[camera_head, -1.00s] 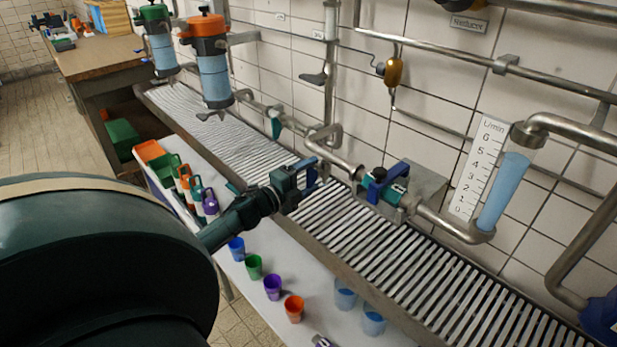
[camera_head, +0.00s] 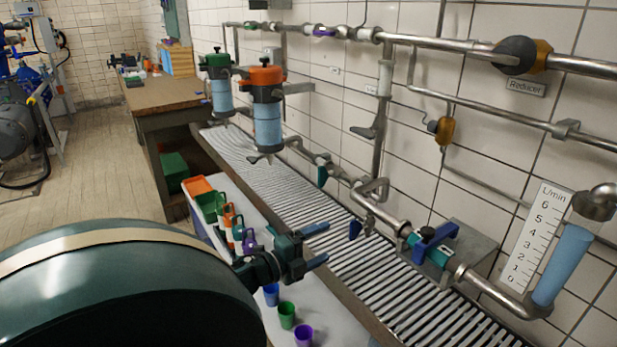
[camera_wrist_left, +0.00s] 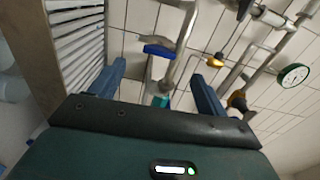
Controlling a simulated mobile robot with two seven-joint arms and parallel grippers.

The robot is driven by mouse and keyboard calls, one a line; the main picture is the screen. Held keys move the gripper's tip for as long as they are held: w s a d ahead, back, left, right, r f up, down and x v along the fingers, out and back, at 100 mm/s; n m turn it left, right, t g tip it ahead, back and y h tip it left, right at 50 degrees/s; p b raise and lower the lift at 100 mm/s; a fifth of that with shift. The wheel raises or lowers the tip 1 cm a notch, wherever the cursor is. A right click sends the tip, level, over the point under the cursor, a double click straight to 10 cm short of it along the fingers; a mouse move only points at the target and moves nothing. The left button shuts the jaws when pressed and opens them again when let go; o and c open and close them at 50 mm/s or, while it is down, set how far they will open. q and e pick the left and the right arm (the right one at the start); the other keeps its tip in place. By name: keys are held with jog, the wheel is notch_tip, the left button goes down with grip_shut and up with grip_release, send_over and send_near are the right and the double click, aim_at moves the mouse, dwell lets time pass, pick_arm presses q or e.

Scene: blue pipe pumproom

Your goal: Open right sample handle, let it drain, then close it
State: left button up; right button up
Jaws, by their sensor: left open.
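A small blue tap handle (camera_head: 355,230) hangs under the horizontal pipe, above the slatted drain. It is the right one of two such handles; a teal-green one (camera_head: 321,177) hangs farther left. My left gripper (camera_head: 322,245) is open and empty, to the left of the blue handle and apart from it in the head view. In the left wrist view, a blue handle (camera_wrist_left: 159,51) shows beyond and between the two open fingers, with a teal part (camera_wrist_left: 160,101) below it. I see no liquid running. My right gripper is not in view.
A larger blue valve handle (camera_head: 436,236) sits on the pipe beside the flow gauge (camera_head: 562,265). Several coloured cups, including a green one (camera_head: 287,315), and jugs stand on the white shelf in front of the slatted drain (camera_head: 345,265).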

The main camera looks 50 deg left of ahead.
pick_arm(q)
jog(key=shift+s+a, duration=0.15)
jog(key=shift+s, duration=1.35)
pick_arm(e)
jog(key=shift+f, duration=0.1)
pick_arm(q)
jog(key=s+d+f+n+g+p, duration=0.1)
jog(key=d+n, duration=0.4)
jog(key=d, duration=0.6)
jog(key=s+d+f+n+g+h+p, duration=0.1)
jog(key=s+d+f+n+g, duration=0.3)
jog(key=d, duration=0.7)
jog(key=s+d+f+n+g+p, duration=0.1)
jog(key=s+d+f+n, duration=0.4)
jog(key=d, duration=0.6)
jog(key=shift+d+f+n+g+h+p, duration=0.15)
jog(key=shift+n+g+h+p, duration=0.25)
jog(key=shift+n+g, duration=0.35)
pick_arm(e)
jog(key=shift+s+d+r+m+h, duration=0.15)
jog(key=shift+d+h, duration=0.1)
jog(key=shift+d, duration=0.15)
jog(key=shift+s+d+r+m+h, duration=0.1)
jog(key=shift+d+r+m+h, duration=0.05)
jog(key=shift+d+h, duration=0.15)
pick_arm(q)
jog(key=shift+s, duration=0.1)
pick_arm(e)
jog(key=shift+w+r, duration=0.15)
